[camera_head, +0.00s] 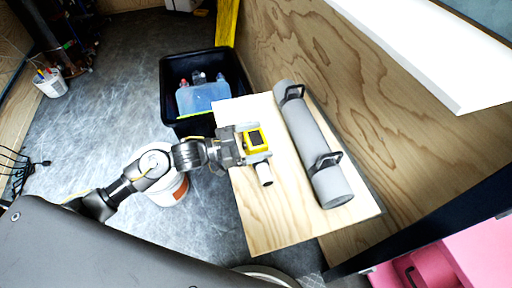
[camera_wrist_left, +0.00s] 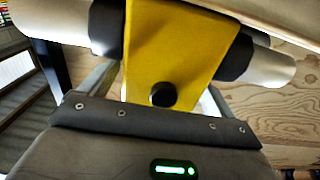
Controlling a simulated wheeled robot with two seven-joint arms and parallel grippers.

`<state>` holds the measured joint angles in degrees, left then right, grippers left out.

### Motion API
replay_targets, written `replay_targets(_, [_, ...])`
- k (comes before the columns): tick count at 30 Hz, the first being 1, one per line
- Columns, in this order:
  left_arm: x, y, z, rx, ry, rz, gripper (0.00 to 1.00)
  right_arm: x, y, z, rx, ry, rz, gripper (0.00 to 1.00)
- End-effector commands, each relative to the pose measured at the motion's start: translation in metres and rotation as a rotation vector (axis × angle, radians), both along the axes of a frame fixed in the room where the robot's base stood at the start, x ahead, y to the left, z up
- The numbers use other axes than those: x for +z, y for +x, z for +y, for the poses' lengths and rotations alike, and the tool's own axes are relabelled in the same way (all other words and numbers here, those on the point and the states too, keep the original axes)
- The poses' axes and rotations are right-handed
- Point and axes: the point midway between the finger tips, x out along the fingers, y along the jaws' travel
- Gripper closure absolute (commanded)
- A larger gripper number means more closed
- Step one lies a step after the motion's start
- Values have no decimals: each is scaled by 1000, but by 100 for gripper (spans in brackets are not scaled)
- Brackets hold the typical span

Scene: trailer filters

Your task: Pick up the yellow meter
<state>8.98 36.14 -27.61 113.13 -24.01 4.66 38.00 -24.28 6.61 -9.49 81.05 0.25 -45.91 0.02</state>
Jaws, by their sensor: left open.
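The yellow meter (camera_head: 255,138) has a dark screen and grey pipe stubs, one pointing toward the front. It is at the left part of the wooden shelf board in the head view. In the left wrist view the meter's yellow body (camera_wrist_left: 175,50), with a black round knob, fills the upper middle. My left gripper (camera_head: 238,146) reaches it from the left and is open. Its fingers show partly on either side of the yellow body in the wrist view; I cannot tell whether they touch it. My right gripper is not in view.
A grey cylinder with black handles (camera_head: 312,140) lies on the wooden board (camera_head: 270,225), right of the meter. A black bin (camera_head: 172,75) holding a blue container (camera_head: 203,97) stands behind. A white bucket (camera_head: 168,188) is below my left arm. A plywood wall (camera_head: 385,125) borders the right.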

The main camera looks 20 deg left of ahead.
Motion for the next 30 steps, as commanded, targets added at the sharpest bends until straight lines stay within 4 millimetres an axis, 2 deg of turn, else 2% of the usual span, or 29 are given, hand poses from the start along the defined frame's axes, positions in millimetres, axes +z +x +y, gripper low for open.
replay_targets(2, [0, 0, 0, 0, 0, 0, 11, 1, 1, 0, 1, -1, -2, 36])
replay_targets(14, [0, 0, 0, 0, 0, 0, 63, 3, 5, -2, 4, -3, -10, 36])
replay_targets(23, [2, 0, 0, 0, -1, -2, 65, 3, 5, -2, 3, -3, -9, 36])
replay_targets(26, [8, 0, 1, 0, -1, -3, 65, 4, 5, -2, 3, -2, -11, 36])
replay_targets(30, [26, 0, 0, -1, 0, -5, 65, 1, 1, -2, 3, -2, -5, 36])
